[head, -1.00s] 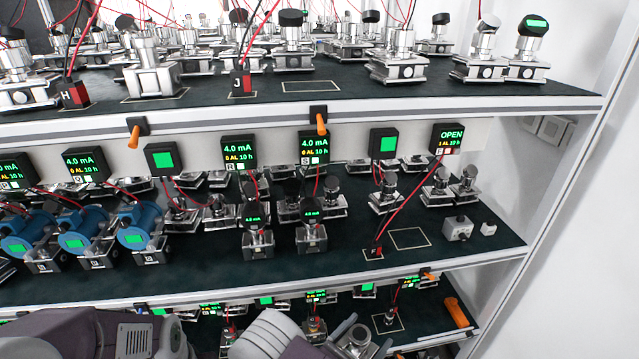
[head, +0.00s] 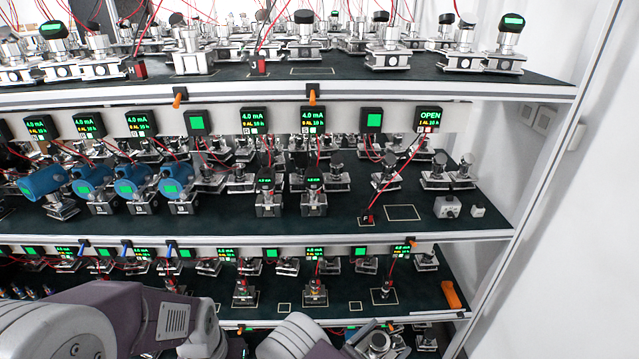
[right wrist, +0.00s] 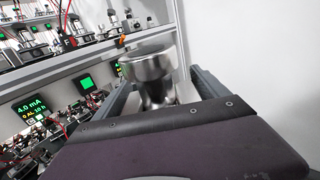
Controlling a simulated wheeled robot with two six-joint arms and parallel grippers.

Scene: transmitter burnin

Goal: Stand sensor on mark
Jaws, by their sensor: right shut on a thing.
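My right gripper (head: 372,340) is at the bottom edge of the head view, in front of the shelves. It is shut on a silver metal sensor (head: 378,346), whose round top shows between the jaws in the right wrist view (right wrist: 150,65). Its lower part is hidden there. An empty pale outlined mark (head: 403,205) lies on the dark middle shelf, beside the red connector F (head: 367,218). The display above, reading OPEN (head: 430,119), has a red lead running down to that connector. The sensor is apart from the shelf. My left gripper is out of view.
Silver sensors (head: 440,177) stand behind the mark. A small grey box (head: 447,207) and a white block (head: 478,210) sit to its right. The upper shelf edge (head: 400,95) overhangs, and a rack post (head: 540,150) bounds the right side. Another outlined mark (head: 312,71) is empty on the upper shelf.

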